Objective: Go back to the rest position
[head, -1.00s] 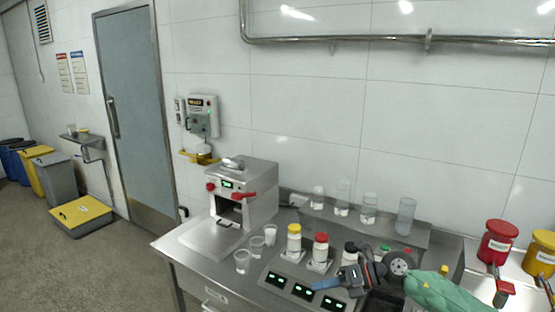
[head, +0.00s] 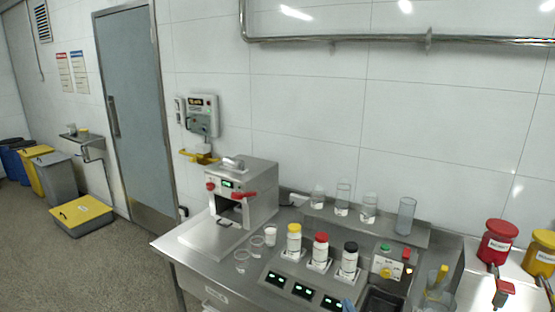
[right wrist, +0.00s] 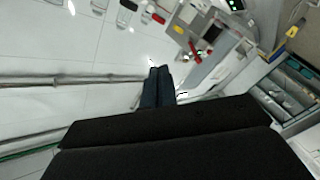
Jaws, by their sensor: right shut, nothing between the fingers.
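My right gripper is mostly out of the head view, where only a small blue fingertip part (head: 348,306) shows at the bottom edge, in front of the bottle scales. In the right wrist view my right gripper (right wrist: 160,72) shows with its two dark fingers together, shut, with nothing held. The right arm is otherwise hidden in the head view. My left gripper is not in view.
A steel bench (head: 215,260) carries a boxy machine (head: 262,185) with red handles, clear cups (head: 256,246), and bottles with yellow (head: 294,238), red (head: 320,247) and black (head: 349,259) caps on scales. Beakers stand on a rear shelf (head: 330,216). A red container (head: 497,243) is at right.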

